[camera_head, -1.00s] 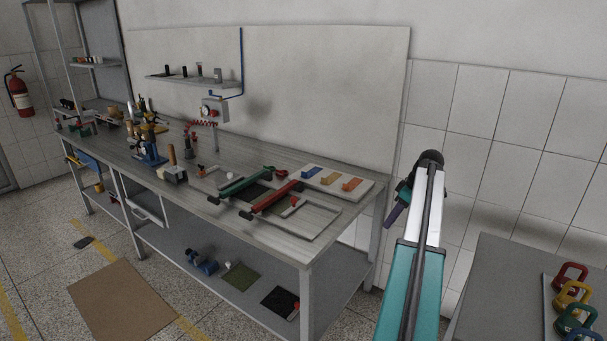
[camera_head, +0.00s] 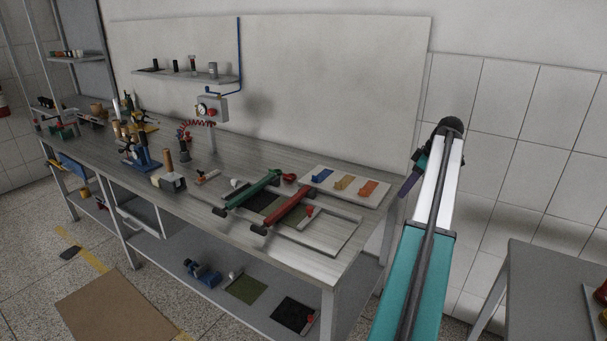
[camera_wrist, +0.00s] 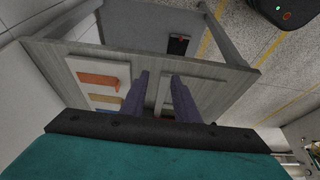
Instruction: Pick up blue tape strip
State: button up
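The blue tape strip (camera_head: 322,175) lies on a white board (camera_head: 340,196) on the workbench, left of a tan strip (camera_head: 344,182) and an orange strip (camera_head: 367,188). In the head view, my gripper (camera_head: 411,180) hangs right of the bench's right end, away from the strips.
On the workbench (camera_head: 160,208), a green-handled tool (camera_head: 250,190) and a red-handled tool (camera_head: 288,206) lie left of the board. A pale frame (camera_head: 340,240) lies in front of it. A grey table (camera_head: 545,285) stands at the right. The floor before the bench has free room.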

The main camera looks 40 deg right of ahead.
aim_at(324, 175)
jog(key=z, duration=0.05)
jog(key=i, duration=1.3)
